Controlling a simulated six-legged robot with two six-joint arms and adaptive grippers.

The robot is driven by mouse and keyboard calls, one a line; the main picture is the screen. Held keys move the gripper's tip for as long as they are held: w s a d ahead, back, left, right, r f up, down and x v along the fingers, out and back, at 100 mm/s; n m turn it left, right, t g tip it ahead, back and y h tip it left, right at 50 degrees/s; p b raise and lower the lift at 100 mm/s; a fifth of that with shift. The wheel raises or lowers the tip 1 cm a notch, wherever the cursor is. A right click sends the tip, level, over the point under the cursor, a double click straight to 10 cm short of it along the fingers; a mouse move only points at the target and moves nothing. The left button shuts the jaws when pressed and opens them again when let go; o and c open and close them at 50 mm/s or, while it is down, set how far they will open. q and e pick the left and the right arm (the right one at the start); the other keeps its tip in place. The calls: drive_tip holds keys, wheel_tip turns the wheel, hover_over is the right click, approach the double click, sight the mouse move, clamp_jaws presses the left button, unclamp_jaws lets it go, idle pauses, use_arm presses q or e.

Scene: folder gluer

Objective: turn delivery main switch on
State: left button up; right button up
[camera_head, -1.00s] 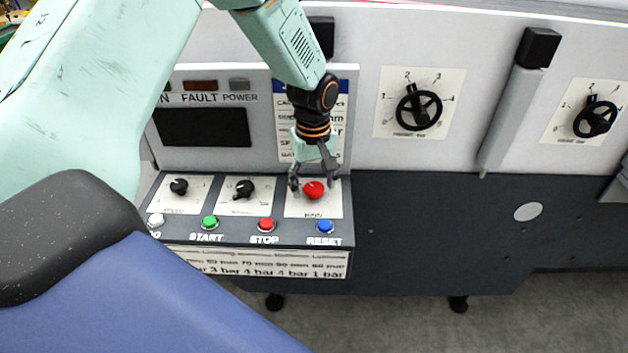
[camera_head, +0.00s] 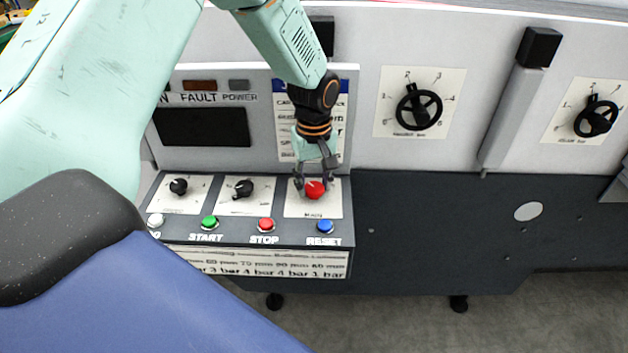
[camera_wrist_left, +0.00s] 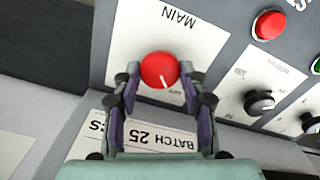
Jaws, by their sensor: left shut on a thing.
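The main switch is a round red knob (camera_head: 315,190) on a white plate at the right of the control panel. In the left wrist view the red knob (camera_wrist_left: 160,70) sits below the word MAIN, with a white pointer line on its face towards the lower right. My left gripper (camera_head: 314,182) comes down from above and is shut on the knob, one finger on each side. The left wrist view shows the fingers (camera_wrist_left: 160,82) at the knob's two sides. My right gripper is not in view.
The panel has two black knobs (camera_head: 243,188) left of the switch. Below are the green START (camera_head: 209,222), red STOP (camera_head: 266,224) and blue RESET (camera_head: 325,227) buttons. A dark screen (camera_head: 204,127) stands behind. A black handwheel (camera_head: 419,108) is at the right.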

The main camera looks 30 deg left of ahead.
use_arm(q)
drive_tip(key=shift+s+m, duration=0.15)
drive_tip(key=shift+m, duration=0.15)
drive_tip(key=m+p, duration=0.2)
drive_tip(key=shift+m, duration=0.4)
drive_tip(key=m+p, duration=0.1)
drive_tip(key=m, duration=0.8)
drive_tip(key=shift+f+p, duration=0.15)
drive_tip(key=shift+p, duration=0.15)
drive_tip(key=m, duration=0.5)
drive_tip(key=shift+s+m, duration=0.1)
drive_tip(key=shift+m, duration=0.3)
drive_tip(key=o, duration=1.1)
drive_tip(key=shift+o, duration=0.2)
